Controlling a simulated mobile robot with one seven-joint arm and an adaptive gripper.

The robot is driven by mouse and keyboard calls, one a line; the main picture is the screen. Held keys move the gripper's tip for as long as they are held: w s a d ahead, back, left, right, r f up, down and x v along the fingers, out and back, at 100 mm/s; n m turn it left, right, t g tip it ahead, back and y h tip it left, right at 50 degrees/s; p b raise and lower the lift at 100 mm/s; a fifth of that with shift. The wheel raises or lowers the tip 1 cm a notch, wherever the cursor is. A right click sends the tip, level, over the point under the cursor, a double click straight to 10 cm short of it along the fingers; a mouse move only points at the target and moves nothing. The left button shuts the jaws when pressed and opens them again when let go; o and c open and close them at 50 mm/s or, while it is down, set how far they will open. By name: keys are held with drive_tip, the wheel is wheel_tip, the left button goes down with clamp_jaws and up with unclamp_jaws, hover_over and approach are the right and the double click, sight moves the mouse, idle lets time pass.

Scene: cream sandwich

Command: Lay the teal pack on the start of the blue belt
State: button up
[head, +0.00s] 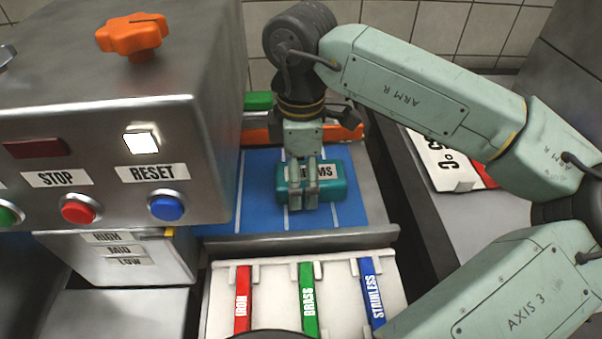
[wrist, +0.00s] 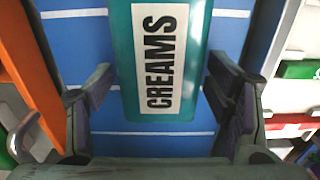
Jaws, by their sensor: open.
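The teal pack (head: 326,184) lies on the blue belt (head: 262,212), its white CREAMS label facing up. In the wrist view the teal pack (wrist: 195,62) lies between my two fingers, with a gap showing on each side near the fingertips. My gripper (head: 302,200) is over the pack, fingers pointing down, and partly hides its label in the head view. My gripper (wrist: 158,85) is open, one finger on each side of the pack. The blue belt (wrist: 75,45) carries thin white cross lines and shows around the pack.
A steel control box (head: 110,130) with buttons stands close on the left. A white rack (head: 270,280) with red, green and blue labelled bars is in front of the belt. An orange bar (head: 258,135) and a green item (head: 258,101) are behind it. A white sign (head: 437,158) lies right.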

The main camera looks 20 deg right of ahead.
drive_tip(key=shift+r, duration=0.1)
wheel_tip(320, 180, up, 12)
drive_tip(key=p, duration=0.6)
